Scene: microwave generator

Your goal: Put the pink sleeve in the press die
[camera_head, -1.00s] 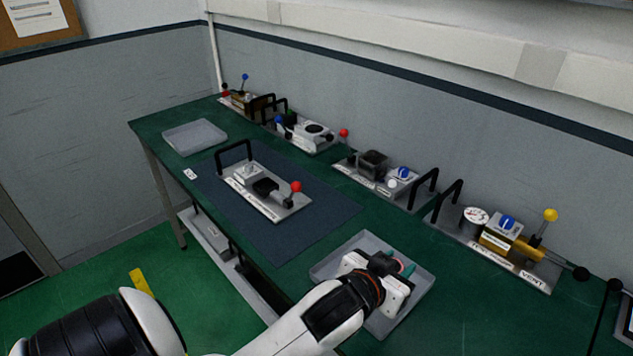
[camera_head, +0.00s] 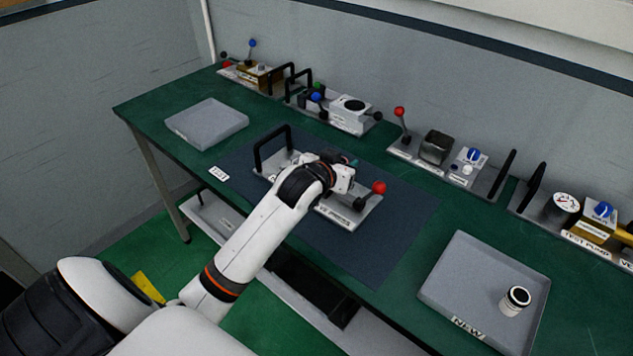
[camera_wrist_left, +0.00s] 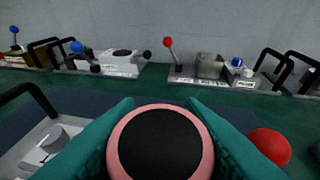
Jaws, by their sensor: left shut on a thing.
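My left gripper (camera_head: 350,168) is over the press unit on the dark blue mat. In the left wrist view its teal fingers (camera_wrist_left: 160,140) are shut on the pink sleeve (camera_wrist_left: 205,135), seen end-on as a pink ring with a dark middle. The press unit (camera_head: 345,215) has a black handle bar at its left and a red-knobbed lever (camera_head: 379,188) at its right. My gripper and wrist hide its middle, so the die cannot be made out. The red knob also shows in the left wrist view (camera_wrist_left: 270,146), right of the sleeve. My right gripper is not in view.
A grey tray marked NEW (camera_head: 450,290) holds a white, dark-topped cylinder (camera_head: 515,300). An empty grey tray (camera_head: 207,122) is at the far left. Several units with levers and black handle bars line the wall. The right part of the mat (camera_head: 405,225) is clear.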

